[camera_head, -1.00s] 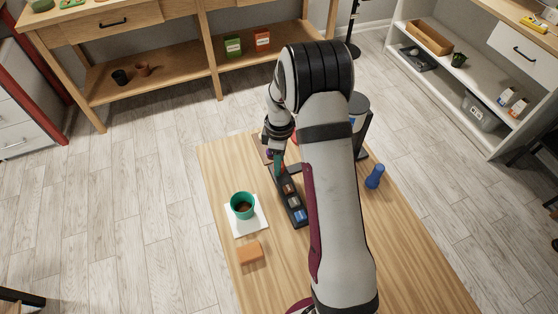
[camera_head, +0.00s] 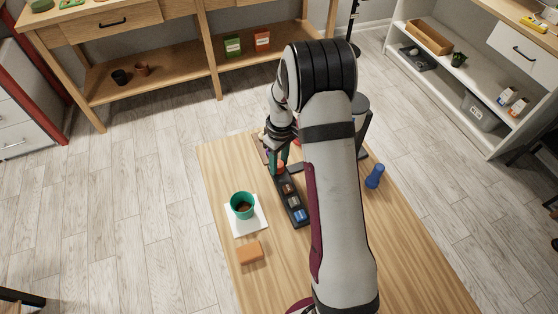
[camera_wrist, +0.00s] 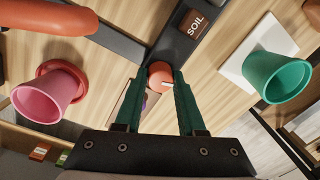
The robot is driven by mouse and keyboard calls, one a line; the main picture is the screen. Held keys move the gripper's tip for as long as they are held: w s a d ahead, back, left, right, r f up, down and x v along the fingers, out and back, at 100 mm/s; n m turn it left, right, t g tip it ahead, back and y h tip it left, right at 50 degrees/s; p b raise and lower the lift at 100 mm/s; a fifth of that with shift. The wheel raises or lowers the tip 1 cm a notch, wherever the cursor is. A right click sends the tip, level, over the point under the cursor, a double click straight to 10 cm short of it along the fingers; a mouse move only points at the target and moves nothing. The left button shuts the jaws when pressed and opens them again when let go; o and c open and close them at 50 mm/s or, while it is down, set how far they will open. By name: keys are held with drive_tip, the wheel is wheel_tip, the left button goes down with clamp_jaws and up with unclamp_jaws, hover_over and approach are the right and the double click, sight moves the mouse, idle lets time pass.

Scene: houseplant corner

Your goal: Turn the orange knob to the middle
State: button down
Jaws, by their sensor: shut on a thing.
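The orange knob (camera_wrist: 159,72) sits on a dark panel (camera_wrist: 118,38) and shows between the fingertips of my gripper (camera_wrist: 165,80) in the wrist view. My gripper's green fingers are shut on the knob, one on each side. A small pale mark shows on the knob's near right side, close to the right finger. In the head view my gripper (camera_head: 280,166) points down at the far end of the dark panel (camera_head: 302,224). The knob is mostly hidden there by the fingers. A brown SOIL tile (camera_wrist: 193,24) lies on the panel beyond the knob.
A teal pot (camera_head: 242,205) stands on a white mat (camera_head: 240,228), left of the panel. An orange block (camera_head: 250,252) lies nearer. A blue object (camera_head: 375,177) stands right of my arm. A pink pot (camera_wrist: 45,100) is left of my gripper in the wrist view.

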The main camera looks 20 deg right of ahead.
sight(281, 163)
drive_tip(key=shift+m, duration=1.5)
drive_tip(key=c, duration=0.5)
unclamp_jaws()
drive_tip(key=shift+r, duration=0.1)
wheel_tip(281, 163, up, 16)
drive_tip(key=shift+d+f, duration=0.2)
drive_tip(key=shift+d, duration=0.15)
